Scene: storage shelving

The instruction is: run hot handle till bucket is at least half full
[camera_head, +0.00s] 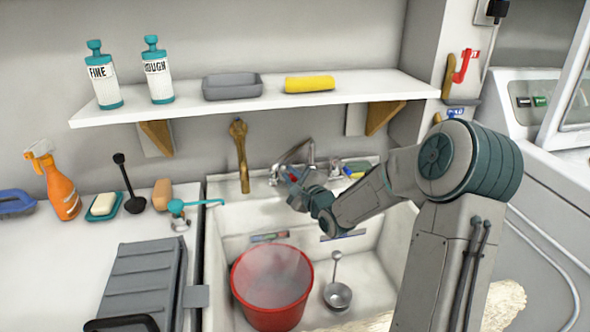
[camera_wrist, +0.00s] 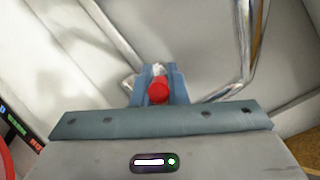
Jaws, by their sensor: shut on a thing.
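The red bucket (camera_head: 271,316) stands upright in the left part of the sink. Its inside looks pale and hazy, and a whitish mist hangs over it; the water level cannot be made out. The metal faucet (camera_head: 309,152) is at the back of the sink. My gripper (camera_head: 292,180) reaches the faucet's left side from the right. In the wrist view, my gripper (camera_wrist: 157,78) is shut on the red-ended hot handle (camera_wrist: 158,92). The fingers hide most of the handle, and a little shiny metal shows beyond them.
A ladle (camera_head: 337,293) lies in the sink (camera_head: 222,222) right of the bucket. A shelf (camera_head: 270,100) with bottles hangs above. My arm covers the sink's right side.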

